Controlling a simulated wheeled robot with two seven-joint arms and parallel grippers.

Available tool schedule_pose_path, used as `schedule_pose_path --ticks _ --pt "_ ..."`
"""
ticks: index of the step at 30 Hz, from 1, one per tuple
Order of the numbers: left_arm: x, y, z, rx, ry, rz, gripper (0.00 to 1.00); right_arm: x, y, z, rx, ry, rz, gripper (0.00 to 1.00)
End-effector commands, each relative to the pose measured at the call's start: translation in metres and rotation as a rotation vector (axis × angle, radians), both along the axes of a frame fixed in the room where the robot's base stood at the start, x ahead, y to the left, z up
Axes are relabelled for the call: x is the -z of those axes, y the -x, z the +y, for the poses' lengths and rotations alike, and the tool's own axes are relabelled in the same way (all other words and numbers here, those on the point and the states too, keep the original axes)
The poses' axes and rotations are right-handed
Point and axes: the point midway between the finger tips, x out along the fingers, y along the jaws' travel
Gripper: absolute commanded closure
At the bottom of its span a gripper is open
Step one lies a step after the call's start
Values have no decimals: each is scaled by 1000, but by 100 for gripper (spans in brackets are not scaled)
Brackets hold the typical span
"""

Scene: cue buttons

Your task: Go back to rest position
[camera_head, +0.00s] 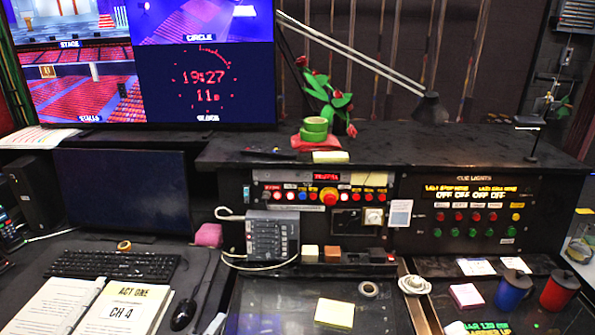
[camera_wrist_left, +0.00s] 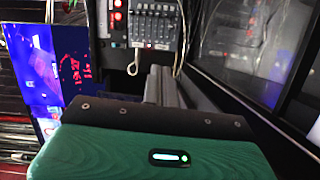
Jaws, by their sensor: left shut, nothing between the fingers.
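My left gripper (camera_wrist_left: 158,76) shows in the left wrist view, with its green housing across the bottom and its fingers together and empty. Its fingers point toward the grey keypad box, which stands farther off at the top of that view (camera_wrist_left: 155,24); they look apart from it. In the head view neither gripper can be made out over the desk. The cue lights panel (camera_head: 468,213) has rows of red and green buttons and stands at the right. My right gripper is in neither view.
The keypad box (camera_head: 271,236) with its white cable stands below the middle panel. A desk lamp (camera_head: 430,108) stands on the shelf. Blue (camera_head: 511,290) and red (camera_head: 559,289) mugs stand at the right. A keyboard (camera_head: 115,265) and open script (camera_head: 122,308) lie at the left.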

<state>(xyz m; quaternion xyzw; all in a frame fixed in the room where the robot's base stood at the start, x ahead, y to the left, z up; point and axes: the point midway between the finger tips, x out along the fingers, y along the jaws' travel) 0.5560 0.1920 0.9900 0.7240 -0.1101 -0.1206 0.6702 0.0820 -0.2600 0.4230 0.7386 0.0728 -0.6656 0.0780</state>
Motion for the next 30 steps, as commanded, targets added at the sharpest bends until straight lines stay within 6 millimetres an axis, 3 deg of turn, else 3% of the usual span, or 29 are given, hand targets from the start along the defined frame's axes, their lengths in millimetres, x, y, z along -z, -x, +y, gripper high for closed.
schedule_pose_path --ticks 11,17,21,30 --pt "19 54 -31 214 -368 68 100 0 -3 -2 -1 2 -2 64" --pt "41 107 -38 388 -685 158 100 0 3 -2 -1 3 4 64" --pt "60 162 -28 541 -971 274 100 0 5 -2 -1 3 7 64" --pt "68 238 10 720 -1315 488 100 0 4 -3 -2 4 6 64"
